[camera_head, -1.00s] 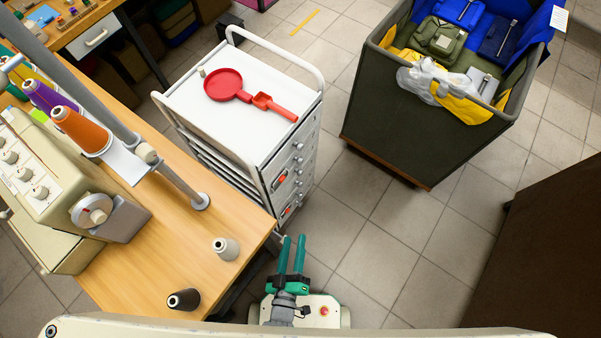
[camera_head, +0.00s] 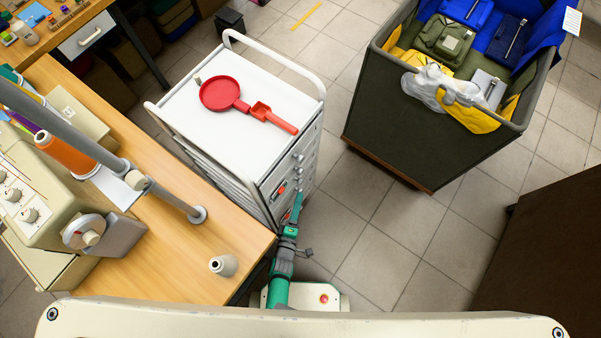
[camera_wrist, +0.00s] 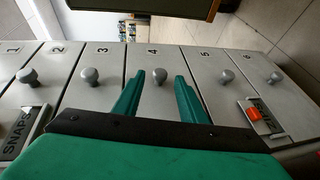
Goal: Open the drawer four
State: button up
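The white drawer cart (camera_head: 245,135) stands in the middle of the head view, with its knobbed drawer fronts facing right. In the wrist view, drawer four (camera_wrist: 152,62) carries the number 4 and a round grey knob (camera_wrist: 160,76), and it looks flush with its neighbours. My gripper (camera_wrist: 162,82) has two green fingers spread apart on either side of this knob, with gaps to it. Whether the fingertips touch the drawer front cannot be told. In the head view, my gripper (camera_head: 297,205) is beside the lower drawers, and its fingers overlap there.
Other numbered drawers with knobs flank drawer four, including drawer five (camera_wrist: 210,65). A red pan (camera_head: 220,93) and red scoop (camera_head: 272,117) lie on the cart top. A wooden table (camera_head: 165,245) is close at left. A dark bin (camera_head: 425,140) stands at right, with clear floor between.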

jog(key=shift+x, duration=2.75)
grip_shut()
